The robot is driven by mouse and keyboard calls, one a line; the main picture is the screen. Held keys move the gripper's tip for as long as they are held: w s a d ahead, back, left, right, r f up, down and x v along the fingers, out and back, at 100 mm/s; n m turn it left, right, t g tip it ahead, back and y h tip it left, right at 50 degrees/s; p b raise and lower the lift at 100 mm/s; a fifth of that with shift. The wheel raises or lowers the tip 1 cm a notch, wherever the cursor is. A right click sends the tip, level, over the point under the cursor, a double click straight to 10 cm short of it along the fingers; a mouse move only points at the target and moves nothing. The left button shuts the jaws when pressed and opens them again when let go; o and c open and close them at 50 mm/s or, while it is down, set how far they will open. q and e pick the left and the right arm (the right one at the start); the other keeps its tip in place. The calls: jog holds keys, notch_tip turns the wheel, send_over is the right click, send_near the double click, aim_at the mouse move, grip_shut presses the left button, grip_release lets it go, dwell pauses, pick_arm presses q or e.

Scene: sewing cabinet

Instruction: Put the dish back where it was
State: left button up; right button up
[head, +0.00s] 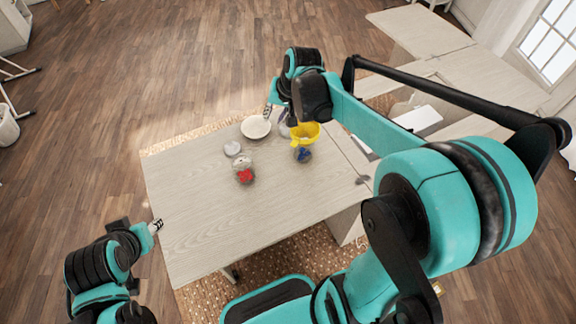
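A round white dish (256,127) lies near the far edge of the pale wooden table (200,210). A yellow dish-like vessel (304,132) is to its right, over a clear jar with blue contents (303,154). I cannot tell whether it rests on that jar. My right gripper (274,108) points down close to the white dish's far rim. Contact is unclear, and my wrist partly hides its fingers. My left gripper (156,226) is by the table's left edge, away from the objects. Its finger opening is too small to read.
A clear jar with red contents (244,175) and a round whitish lid (232,149) stand left of the yellow vessel. A clear glass item (285,130) is beside the white dish. The table's near left part is clear. My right arm crosses above the table's right side.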

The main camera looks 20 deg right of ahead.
jog(key=s+a+n+t, duration=0.1)
jog(key=s+a+n, duration=0.1)
jog(key=s, duration=0.7)
jog(key=s+a+n+t+h, duration=0.1)
jog(key=s+a+n, duration=0.1)
jog(key=s, duration=0.7)
jog(key=shift+s+f+n+t, duration=0.15)
jog(key=shift+s+n+t, duration=0.2)
jog(key=shift+n, duration=0.45)
